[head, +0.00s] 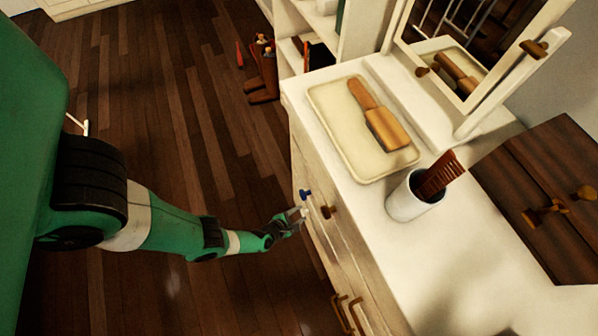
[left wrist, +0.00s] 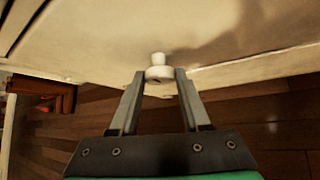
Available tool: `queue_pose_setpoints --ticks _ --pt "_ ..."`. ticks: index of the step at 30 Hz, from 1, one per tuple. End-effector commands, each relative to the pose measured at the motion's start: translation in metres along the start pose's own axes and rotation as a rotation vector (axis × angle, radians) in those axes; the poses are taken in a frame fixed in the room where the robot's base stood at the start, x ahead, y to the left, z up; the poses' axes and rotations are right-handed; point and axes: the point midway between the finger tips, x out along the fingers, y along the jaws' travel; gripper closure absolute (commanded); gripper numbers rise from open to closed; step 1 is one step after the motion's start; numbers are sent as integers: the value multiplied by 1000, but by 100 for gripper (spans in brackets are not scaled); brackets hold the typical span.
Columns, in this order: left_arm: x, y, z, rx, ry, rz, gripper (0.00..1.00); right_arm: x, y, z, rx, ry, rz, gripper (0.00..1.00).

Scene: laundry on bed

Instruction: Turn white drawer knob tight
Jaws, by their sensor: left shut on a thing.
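The white drawer knob (left wrist: 159,72) sticks out from the pale drawer front in the left wrist view. My left gripper (left wrist: 160,82) is shut on it, with one finger on each side of its wide round end. In the head view the left gripper (head: 298,214) is at the front of the white dresser (head: 450,235), and the white knob (head: 304,212) shows small between its fingertips. A blue knob (head: 305,195) and a brass knob (head: 328,212) are close by on the drawer front. I cannot tell how tight the white knob sits. My right gripper is not in view.
On the dresser top are a cream tray (head: 325,108) with a wooden brush (head: 385,128), a white cup (head: 412,200) with a comb, and a mirror (head: 455,45). Brass handles (head: 343,315) stick out lower on the front.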

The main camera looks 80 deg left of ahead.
Motion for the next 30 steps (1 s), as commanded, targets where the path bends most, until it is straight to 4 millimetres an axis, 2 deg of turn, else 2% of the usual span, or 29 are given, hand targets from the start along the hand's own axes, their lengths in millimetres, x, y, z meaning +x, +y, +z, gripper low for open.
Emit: queue_pose_setpoints --ticks 11,12,16,26,30 --pt "0 2 2 25 -2 30 100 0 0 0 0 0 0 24" --pt "0 2 2 24 -2 30 50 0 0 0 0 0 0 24" --pt "0 2 2 24 -1 30 26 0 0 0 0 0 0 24" --pt "-2 1 1 24 0 27 24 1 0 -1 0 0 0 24" --pt "-20 2 4 26 -1 23 24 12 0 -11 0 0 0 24"
